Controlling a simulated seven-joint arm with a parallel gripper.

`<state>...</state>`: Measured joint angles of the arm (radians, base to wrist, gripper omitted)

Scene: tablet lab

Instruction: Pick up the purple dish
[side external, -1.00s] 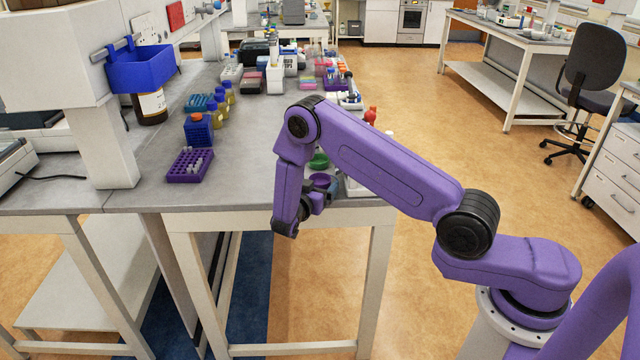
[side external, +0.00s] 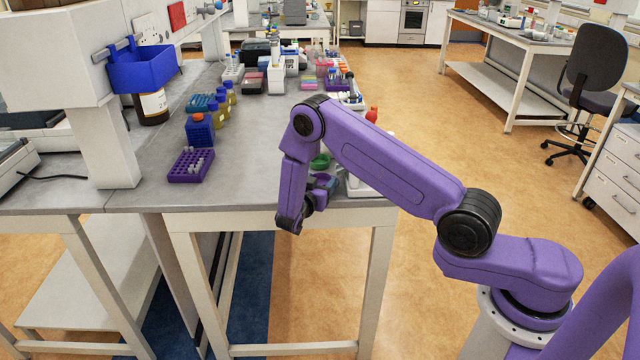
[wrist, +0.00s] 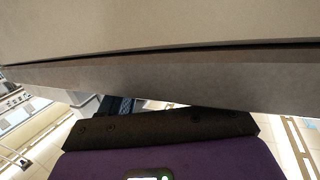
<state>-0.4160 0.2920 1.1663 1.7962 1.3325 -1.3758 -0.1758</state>
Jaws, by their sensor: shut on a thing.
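My gripper (side external: 326,187) is at the near edge of the grey bench in the side external view, low and close to the bench top. It is shut on the purple dish (side external: 323,177), of which only a thin strip of rim shows above the jaws. The rest of the dish is hidden by my gripper and wrist. I cannot tell whether the dish touches the bench. In the wrist view a broad grey surface fills the upper part, and neither fingertips nor dish can be made out.
A green dish (side external: 320,161) lies just behind my gripper. A white tray (side external: 362,188) is close on its right. The bench top (side external: 245,160) between is clear.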

